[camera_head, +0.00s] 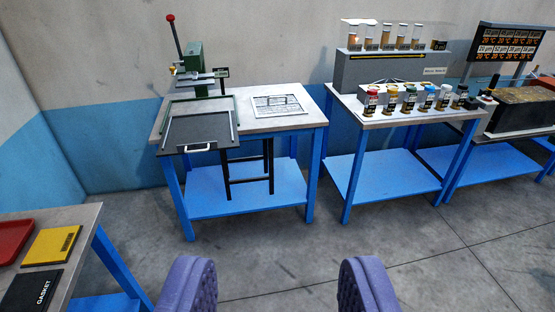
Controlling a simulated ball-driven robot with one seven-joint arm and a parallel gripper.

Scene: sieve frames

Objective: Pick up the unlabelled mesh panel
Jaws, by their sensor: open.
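A flat pale panel (266,107) with a thin dark border and a handle lies on the top of the blue-legged table (308,121), right of the green press. It may be the mesh panel. Its mesh and any label are too small to tell. My gripper (276,285) shows as two purple, ridged fingers at the bottom edge of the picture. They are wide apart, with only floor between them. My gripper is well short of the table and touches nothing.
A dark grey tray (198,128) with a handle overhangs the table's front, below a green press (195,65) with a red-knobbed lever. A second table (366,112) holds several jars. A bench (85,225) with a yellow pack (50,247) stands front left. The middle floor is clear.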

